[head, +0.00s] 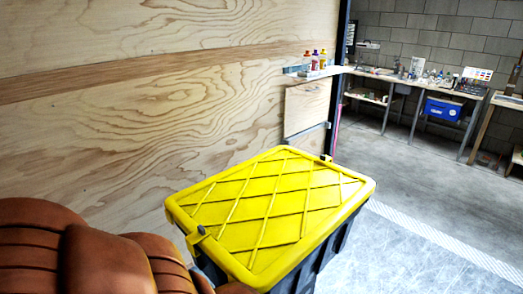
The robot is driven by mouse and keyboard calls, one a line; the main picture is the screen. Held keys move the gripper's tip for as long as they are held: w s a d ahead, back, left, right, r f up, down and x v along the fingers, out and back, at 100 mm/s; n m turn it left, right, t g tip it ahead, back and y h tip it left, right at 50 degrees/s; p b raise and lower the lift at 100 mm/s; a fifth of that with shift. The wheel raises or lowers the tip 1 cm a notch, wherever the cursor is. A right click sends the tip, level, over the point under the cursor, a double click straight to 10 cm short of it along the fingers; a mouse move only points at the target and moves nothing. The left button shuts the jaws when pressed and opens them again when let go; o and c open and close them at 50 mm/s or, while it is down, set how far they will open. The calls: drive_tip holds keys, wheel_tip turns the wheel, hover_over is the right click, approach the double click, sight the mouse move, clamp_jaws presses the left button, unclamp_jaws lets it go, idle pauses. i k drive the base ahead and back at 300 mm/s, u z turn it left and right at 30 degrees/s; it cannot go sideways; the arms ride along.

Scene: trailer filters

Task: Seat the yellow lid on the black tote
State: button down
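The yellow lid (270,205), with a raised diamond pattern, lies on top of the black tote (328,258) in the lower middle of the head view. It covers the tote's opening. The lid looks roughly level, but I cannot tell whether its rim is fully down all round. A dark latch (204,233) shows at its left edge and another (326,157) at its far edge. The tote's lower part is cut off by the picture's bottom edge. My gripper is not in view.
A brown padded-looking form (75,250) fills the lower left, close to the tote. A plywood wall (130,110) stands behind. A small shelf (325,72) holds several bottles. Workbenches and a blue bin (442,109) stand far right. The floor (420,200) right of the tote is clear.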

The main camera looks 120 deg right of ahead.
sight(264, 214)
drive_tip(key=u, duration=0.05)
drive_tip(key=k, duration=2.95)
drive_tip(key=z, duration=2.4)
drive_tip(key=i, duration=0.5)
drive_tip(key=u, duration=0.1)
